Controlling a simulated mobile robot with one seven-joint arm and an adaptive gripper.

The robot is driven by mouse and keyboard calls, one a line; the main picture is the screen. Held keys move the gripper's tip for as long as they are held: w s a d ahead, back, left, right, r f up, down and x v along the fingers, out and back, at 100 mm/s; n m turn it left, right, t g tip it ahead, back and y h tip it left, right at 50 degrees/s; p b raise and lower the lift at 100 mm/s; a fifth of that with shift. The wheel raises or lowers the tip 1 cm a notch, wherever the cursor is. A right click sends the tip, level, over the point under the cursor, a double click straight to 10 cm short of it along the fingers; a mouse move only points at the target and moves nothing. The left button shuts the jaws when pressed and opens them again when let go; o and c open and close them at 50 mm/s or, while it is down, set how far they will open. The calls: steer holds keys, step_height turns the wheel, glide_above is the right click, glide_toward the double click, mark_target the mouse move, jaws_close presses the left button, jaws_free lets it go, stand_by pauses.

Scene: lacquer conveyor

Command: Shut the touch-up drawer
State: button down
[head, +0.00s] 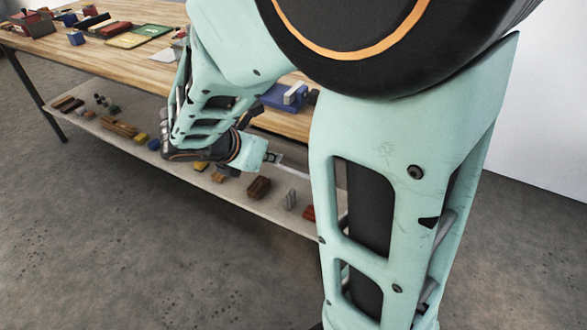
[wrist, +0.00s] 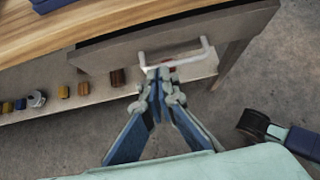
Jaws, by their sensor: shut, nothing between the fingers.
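The touch-up drawer has a plain grey-brown front (wrist: 112,54) under the wooden table's edge in the wrist view. A pale bar handle (wrist: 207,50) is fixed to it. A narrow strip shows between the tabletop edge and the drawer front; how far the drawer stands out I cannot tell. My gripper (wrist: 161,73) is shut and empty, its fingertips at the left part of the handle, over or just in front of it. Whether they touch it I cannot tell. In the head view my gripper (head: 272,157) shows small, and my arm hides most of the drawer.
The wooden tabletop (head: 50,42) carries boxes and trays at the far left. A low shelf (head: 240,197) below holds several small blocks and parts. Table legs stand at the ends, one near the drawer's right (wrist: 228,62). The grey floor in front is clear.

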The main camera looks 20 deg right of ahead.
mark_target(294, 148)
steer(key=shift+t, duration=0.3)
steer(key=b+x, duration=0.2)
steer(key=x, duration=0.1)
steer(key=b+x, duration=0.5)
steer(key=x, duration=0.2)
steer(key=shift+s+d+f+b, duration=0.1)
steer(key=shift+s+d+b, duration=0.15)
steer(key=shift+s+b, duration=0.05)
steer(key=shift+d, duration=0.1)
steer(key=w+d, duration=0.2)
steer(key=d, duration=0.1)
steer(key=shift+w+d+p, duration=0.15)
steer(key=shift+w+p, duration=0.2)
steer(key=shift+p, duration=0.05)
steer(key=shift+d+r, duration=0.1)
steer(key=shift+r, duration=0.1)
steer(key=shift+r, duration=0.1)
